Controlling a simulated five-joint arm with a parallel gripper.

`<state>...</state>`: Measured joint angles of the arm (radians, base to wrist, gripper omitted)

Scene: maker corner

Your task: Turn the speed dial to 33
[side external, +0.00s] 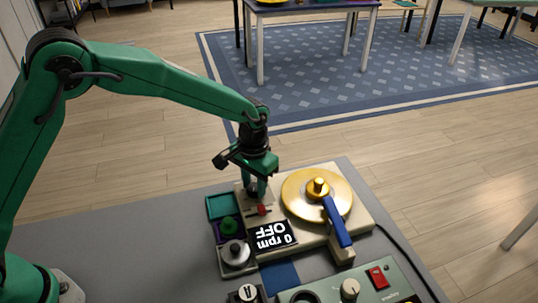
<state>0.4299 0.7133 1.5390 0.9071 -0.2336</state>
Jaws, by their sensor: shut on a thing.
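The turntable (364,218) is a cream deck with a gold platter (296,194) and a blue arm (337,222). Its black display (271,236) reads "0 rpm" and "OFF". My gripper (257,194) points down over the deck's left part, beside the platter. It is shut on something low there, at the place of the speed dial. The jaws hide most of it, and I cannot read any speed mark. A small red part (263,210) shows just in front of the jaws.
Left of the deck are a teal tray (221,207), a green knob (229,226) and a grey round knob (235,250). A grey-green panel (325,285) with a red switch (377,278) stands in front. The grey tabletop (130,240) is clear at left.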

